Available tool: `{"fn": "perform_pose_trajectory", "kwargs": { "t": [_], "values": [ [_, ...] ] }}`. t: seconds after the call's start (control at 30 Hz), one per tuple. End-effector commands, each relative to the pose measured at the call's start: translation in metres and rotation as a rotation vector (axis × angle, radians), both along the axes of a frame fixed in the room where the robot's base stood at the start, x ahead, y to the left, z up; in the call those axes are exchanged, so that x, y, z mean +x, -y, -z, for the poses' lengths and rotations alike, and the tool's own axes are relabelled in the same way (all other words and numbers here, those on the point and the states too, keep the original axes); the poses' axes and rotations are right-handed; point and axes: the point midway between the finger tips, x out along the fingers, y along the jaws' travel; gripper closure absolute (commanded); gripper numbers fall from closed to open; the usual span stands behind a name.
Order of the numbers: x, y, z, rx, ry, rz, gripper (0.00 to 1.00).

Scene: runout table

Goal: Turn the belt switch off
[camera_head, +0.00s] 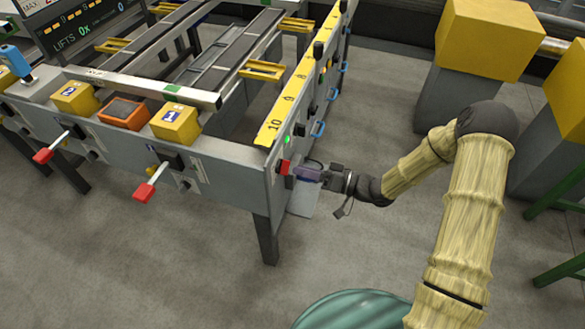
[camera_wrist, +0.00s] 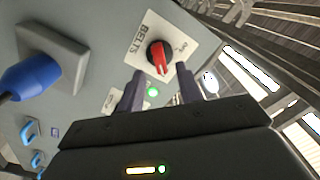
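The belt switch is a red rotary knob (camera_wrist: 159,55) on a white plate marked BELTS (camera_wrist: 138,38), on the grey side panel of the runout table. The red knob also shows in the head view (camera_head: 284,167) near the table's corner. My gripper (camera_wrist: 160,85) is open, its two dark fingers pointing at the panel just short of the knob, with the knob between and beyond the fingertips. I see no contact. In the head view my gripper (camera_head: 306,173) is close beside the knob. A green lamp (camera_wrist: 152,92) glows below the knob.
A grey box with a blue plug (camera_wrist: 30,78) sticks out left of the switch. Blue handles (camera_head: 318,129) line the table's side. Levers with red grips (camera_head: 144,192) stick out in front. Yellow-topped blocks (camera_head: 490,38) stand behind my arm.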

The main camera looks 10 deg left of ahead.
Motion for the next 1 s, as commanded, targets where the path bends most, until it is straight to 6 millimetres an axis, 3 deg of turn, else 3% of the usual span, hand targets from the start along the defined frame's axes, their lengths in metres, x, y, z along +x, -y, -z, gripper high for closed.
{"fn": "perform_pose_trajectory", "kwargs": {
  "t": [0.2, 0.57, 0.77, 1.0],
  "values": [
    [0.002, -0.031, 0.001, 0.000, 0.001, -0.001, 0.65],
    [0.003, -0.037, 0.000, 0.000, 0.000, 0.000, 0.65],
    [0.003, -0.037, 0.000, 0.000, 0.000, 0.000, 1.00],
    [0.003, -0.036, 0.000, -0.001, 0.005, 0.001, 1.00]
  ]
}}
